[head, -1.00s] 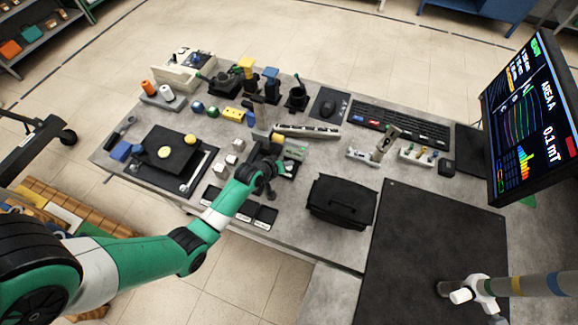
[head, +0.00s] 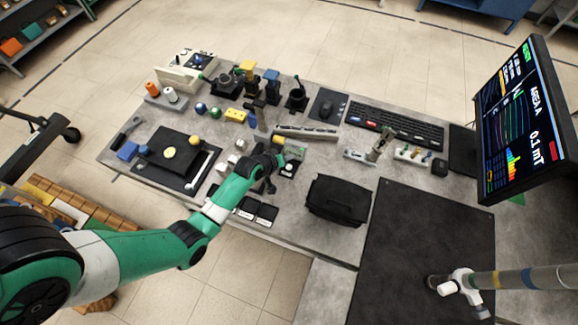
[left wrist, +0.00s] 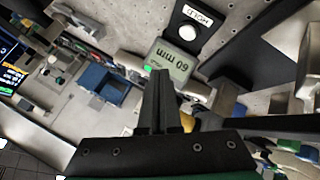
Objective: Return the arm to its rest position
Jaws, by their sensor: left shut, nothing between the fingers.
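My left arm (head: 120,255) reaches in from the left over the grey bench (head: 245,75). Its left gripper (head: 277,160) is low over the middle of the bench, beside a small timer unit. In the left wrist view the gripper's fingers (left wrist: 159,78) are together with nothing between them. Their tips appear just in front of the timer display (left wrist: 172,65), which reads 60 min; I cannot tell if they touch it. A round white button (left wrist: 188,34) marked HOLD is beyond the display. My right gripper does not show.
A black bag (head: 338,200) sits right of the left gripper. Small labelled trays (head: 266,214) lie close in front of it. A black platform (head: 170,150) is to the left. A keyboard (head: 395,124) and monitor (head: 525,120) are at right. A black mat (head: 420,235) is mostly bare.

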